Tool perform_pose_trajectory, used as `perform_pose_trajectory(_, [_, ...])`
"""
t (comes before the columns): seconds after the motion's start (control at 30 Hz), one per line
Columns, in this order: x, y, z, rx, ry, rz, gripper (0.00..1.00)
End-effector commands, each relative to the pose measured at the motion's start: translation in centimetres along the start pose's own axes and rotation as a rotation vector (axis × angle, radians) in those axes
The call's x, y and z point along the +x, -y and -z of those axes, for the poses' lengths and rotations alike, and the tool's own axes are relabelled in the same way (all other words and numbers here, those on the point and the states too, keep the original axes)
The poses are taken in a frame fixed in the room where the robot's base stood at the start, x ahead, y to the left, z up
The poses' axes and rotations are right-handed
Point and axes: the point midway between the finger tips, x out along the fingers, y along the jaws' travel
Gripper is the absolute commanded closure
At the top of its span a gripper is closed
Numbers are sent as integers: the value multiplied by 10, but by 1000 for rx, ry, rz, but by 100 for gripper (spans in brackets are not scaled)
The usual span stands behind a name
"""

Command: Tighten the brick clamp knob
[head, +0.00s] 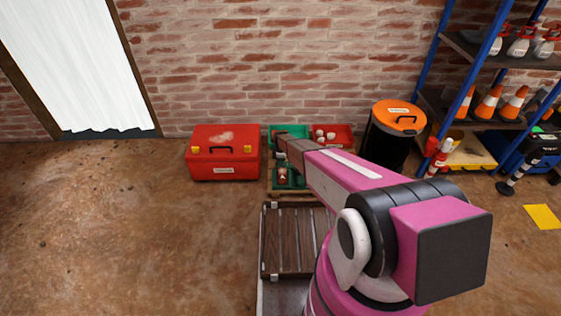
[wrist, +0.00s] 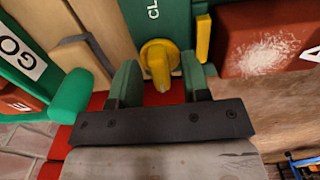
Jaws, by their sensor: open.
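In the wrist view, a yellow knob (wrist: 158,62) with a raised grip bar sits on a green clamp body (wrist: 162,12) marked with white letters, partly cut off by the frame. My gripper (wrist: 160,82) is open, its two green fingers standing on either side of the lower part of the knob's grip bar. I cannot tell whether they touch it. In the head view, my gripper (head: 279,140) is small and reaches over the green and red bins by the brick wall. The knob cannot be made out there.
A red toolbox (head: 223,152) stands left of the bins, and a black drum with an orange lid (head: 394,118) stands right. A blue shelf rack (head: 432,50) is at the far right. A slatted wooden bench (head: 288,240) lies in front. Floor at left is clear.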

Motion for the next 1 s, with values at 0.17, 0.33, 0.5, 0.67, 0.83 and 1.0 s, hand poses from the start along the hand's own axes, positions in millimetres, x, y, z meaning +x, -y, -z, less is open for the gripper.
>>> perform_pose_trajectory(0.17, [0, 0, 0, 0, 0, 0, 70])
perform_pose_trajectory(0.33, [-1, 0, 0, 0, 0, 0, 100])
perform_pose_trajectory(0.5, [-1, 0, 0, 6, 0, 0, 100])
perform_pose_trajectory(0.67, [-1, 0, 0, 43, 0, 0, 100])
perform_pose_trajectory(0.83, [-1, 0, 0, 132, 0, 0, 100])
perform_pose_trajectory(1.0, [-1, 0, 0, 270, 0, 0, 100])
